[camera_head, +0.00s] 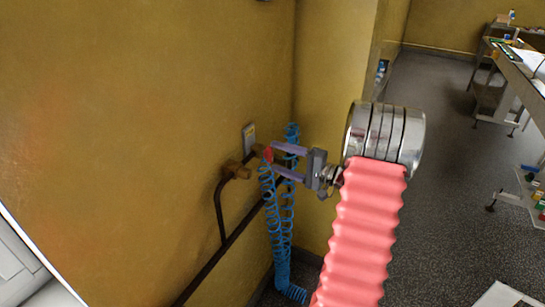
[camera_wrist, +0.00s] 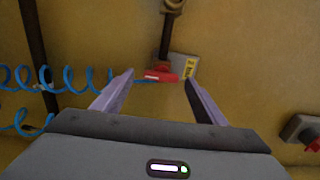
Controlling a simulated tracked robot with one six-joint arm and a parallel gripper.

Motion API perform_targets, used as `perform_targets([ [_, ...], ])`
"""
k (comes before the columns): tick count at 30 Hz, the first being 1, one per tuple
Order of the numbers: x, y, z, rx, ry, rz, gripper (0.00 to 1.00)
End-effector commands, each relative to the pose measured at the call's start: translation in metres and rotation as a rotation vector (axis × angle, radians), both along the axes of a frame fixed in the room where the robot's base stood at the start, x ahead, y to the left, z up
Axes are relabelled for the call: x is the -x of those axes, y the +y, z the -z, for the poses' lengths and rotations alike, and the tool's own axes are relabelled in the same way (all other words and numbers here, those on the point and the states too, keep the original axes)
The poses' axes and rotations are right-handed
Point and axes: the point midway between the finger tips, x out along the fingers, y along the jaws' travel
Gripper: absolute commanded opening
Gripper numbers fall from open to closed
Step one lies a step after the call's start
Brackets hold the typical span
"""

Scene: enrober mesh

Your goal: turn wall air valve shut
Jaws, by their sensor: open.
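The wall air valve shows a red lever handle (camera_head: 267,155), which also shows in the wrist view (camera_wrist: 160,77), running roughly across the picture there. A brownish valve body (camera_wrist: 163,66) sits just behind it on a dark pipe. My gripper (camera_head: 274,157) is open, and its two purple fingers reach toward the wall at the valve. In the wrist view my gripper (camera_wrist: 159,78) has one fingertip on either side of the handle, with gaps visible. I cannot tell how deep the handle lies between the fingers.
A blue coiled hose (camera_head: 284,215) hangs by the valve and crosses near the left finger in the wrist view (camera_wrist: 60,78). A dark pipe (camera_head: 216,262) runs along the wall. A grey box with a red knob (camera_wrist: 302,130) is at the right. Open floor (camera_head: 440,170) lies behind my arm.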

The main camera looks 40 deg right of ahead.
Motion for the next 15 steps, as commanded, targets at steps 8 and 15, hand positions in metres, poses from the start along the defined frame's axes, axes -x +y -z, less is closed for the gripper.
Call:
perform_targets([
  [8, 0.047, -0.018, 0.001, -0.001, 0.001, 0.004, 0.66],
  [15, 0.081, -0.030, 0.001, -0.001, 0.001, 0.003, 0.66],
])
